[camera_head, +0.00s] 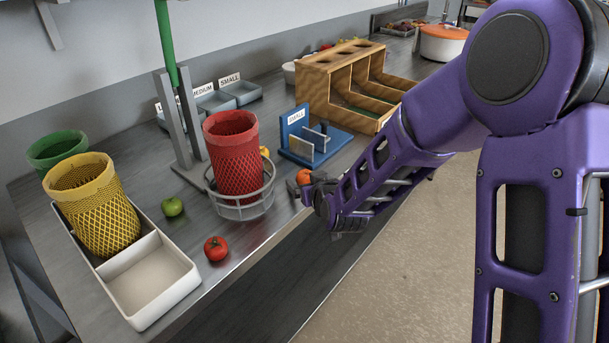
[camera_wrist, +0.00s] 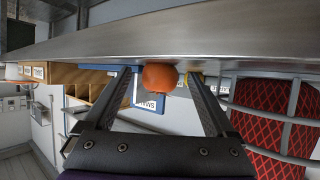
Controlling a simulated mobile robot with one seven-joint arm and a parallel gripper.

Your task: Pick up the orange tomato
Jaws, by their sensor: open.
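The orange tomato (camera_head: 304,176) sits near the front edge of the metal counter, right of the red mesh basket. In the wrist view the orange tomato (camera_wrist: 160,78) shows in the middle, between the tips of my gripper's fingers. My gripper (camera_head: 300,190) is at the counter's edge, close to the tomato and partly hidden by its own wrist. In the wrist view my gripper (camera_wrist: 160,72) is open, with a finger on each side of the tomato. I cannot tell whether either finger touches it.
The red mesh basket (camera_head: 232,155) stands in a wire ring left of the tomato. A blue stand (camera_head: 328,143) labelled SMALL and a wooden rack (camera_head: 318,90) are behind it. A red tomato (camera_head: 216,248) and a green one (camera_head: 173,206) lie farther left, beside a white tray (camera_head: 160,307).

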